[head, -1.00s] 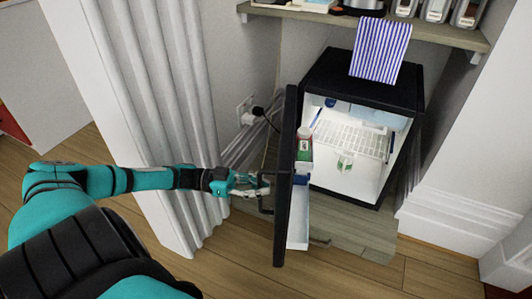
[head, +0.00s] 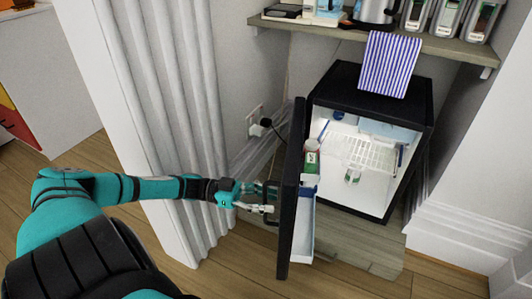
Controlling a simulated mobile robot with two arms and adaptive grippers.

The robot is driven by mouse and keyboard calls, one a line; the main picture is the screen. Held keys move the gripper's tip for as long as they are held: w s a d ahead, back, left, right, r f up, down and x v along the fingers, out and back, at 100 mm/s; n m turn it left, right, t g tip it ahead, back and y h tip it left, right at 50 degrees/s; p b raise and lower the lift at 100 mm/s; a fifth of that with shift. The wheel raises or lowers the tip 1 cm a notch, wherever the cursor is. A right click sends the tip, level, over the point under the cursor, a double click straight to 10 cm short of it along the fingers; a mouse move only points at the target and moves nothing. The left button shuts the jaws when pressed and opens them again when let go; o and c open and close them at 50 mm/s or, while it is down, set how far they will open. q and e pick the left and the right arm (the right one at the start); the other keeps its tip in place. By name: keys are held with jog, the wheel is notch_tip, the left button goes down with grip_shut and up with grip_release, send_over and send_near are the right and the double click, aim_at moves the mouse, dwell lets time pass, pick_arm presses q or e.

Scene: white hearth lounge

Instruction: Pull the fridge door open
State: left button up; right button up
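The small black fridge (head: 350,85) stands under a shelf with its lit white interior showing. Its door (head: 289,215) stands wide open, swung out toward me and seen nearly edge-on. The door's inner side holds a red-and-green carton (head: 311,163) and a white lower bin (head: 303,230). My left gripper (head: 268,200) is at the dark handle (head: 272,212) on the door's outer side. Its fingers look spread around or beside the handle; whether they grip it I cannot tell. My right gripper is not in view.
A blue-striped cloth (head: 390,64) hangs from the shelf (head: 430,47) over the fridge top. White fluted trim (head: 180,120) stands behind my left arm. A wall socket with a plug (head: 258,126) is left of the fridge. The wood floor before the fridge is clear.

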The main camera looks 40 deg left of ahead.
pick_arm(q)
notch_tip(320, 180, up, 10)
dwell(0.6)
jog(key=shift+c, duration=0.2)
